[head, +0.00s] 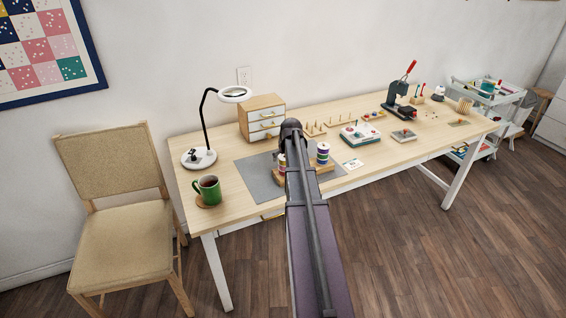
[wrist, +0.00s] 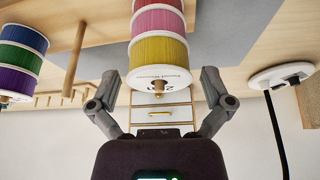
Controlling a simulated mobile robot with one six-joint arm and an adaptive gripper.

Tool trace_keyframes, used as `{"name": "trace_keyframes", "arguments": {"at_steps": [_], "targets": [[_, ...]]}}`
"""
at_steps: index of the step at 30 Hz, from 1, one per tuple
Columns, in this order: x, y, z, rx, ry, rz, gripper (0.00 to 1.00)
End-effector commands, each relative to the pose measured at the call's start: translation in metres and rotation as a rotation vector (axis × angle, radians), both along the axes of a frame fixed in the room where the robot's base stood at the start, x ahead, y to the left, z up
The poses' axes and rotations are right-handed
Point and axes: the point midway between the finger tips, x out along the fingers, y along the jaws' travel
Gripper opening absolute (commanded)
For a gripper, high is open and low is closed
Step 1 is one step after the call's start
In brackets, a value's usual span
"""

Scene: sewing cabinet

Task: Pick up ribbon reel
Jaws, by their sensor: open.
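Several ribbon reels are stacked on pegs. In the wrist view, which shows the scene upside down, a stack with red, pink and yellow reels (wrist: 159,47) hangs down the middle, its white labelled end towards me. A second stack of blue, green and purple reels (wrist: 20,58) is at the left. In the head view the second stack (head: 322,153) stands right of my arm, and the first (head: 282,164) is partly hidden behind it. My gripper (wrist: 160,77) is open, with a finger on either side of the yellow reel's labelled end; contact cannot be told.
A bare wooden peg (wrist: 74,60) stands between the stacks. The grey mat (head: 257,178) lies below. A small drawer cabinet (head: 262,117) is behind, a lamp (head: 200,157) and green mug (head: 209,190) are to the left. Sewing tools (head: 361,133) occupy the table's right.

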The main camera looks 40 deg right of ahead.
Motion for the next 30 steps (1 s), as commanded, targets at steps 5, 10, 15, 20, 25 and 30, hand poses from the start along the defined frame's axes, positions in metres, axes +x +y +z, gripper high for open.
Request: {"name": "trace_keyframes", "arguments": {"at_steps": [5,10,15,20,25,30], "targets": [[-0.0001,0.0001,0.0003,0.000,0.000,0.000,1.00],[-0.0001,0.0001,0.0003,0.000,0.000,0.000,1.00],[0.0000,0.0002,0.0003,0.000,0.000,0.000,0.73],[0.0000,0.0003,0.0003,0.000,0.000,0.000,0.39],[0.0001,0.0004,0.0002,0.000,0.000,0.000,0.38],[0.0001,0.0005,0.0009,0.001,0.000,0.001,0.38]]}}
